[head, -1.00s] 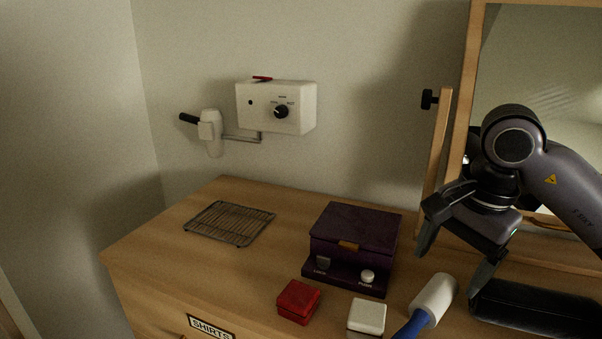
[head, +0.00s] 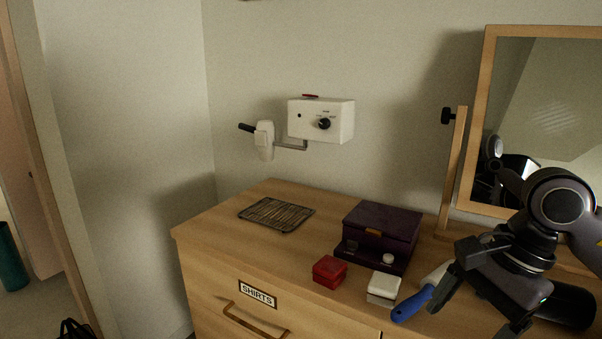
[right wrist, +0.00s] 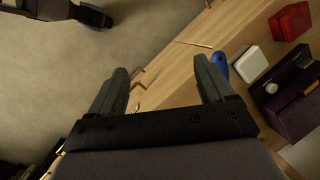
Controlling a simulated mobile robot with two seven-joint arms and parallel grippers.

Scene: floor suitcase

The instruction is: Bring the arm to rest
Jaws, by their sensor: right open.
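My right gripper (head: 482,302) is open and empty in the head view, at the right, in front of the dresser top's right part. In the right wrist view its two fingers (right wrist: 160,88) are spread, with the dresser's front edge and the carpet behind them. The lint roller (head: 420,293) with its blue handle lies on the dresser, partly hidden behind this gripper. My left gripper is not in view.
The wooden dresser (head: 225,232) carries a wire rack (head: 276,214), purple box (head: 382,232), red box (head: 329,271), white box (head: 383,287) and dark cylinder (head: 568,305). A framed mirror (head: 474,120) stands behind my right arm. A white wall unit (head: 320,118) hangs above. Carpet (right wrist: 60,80) is clear in front.

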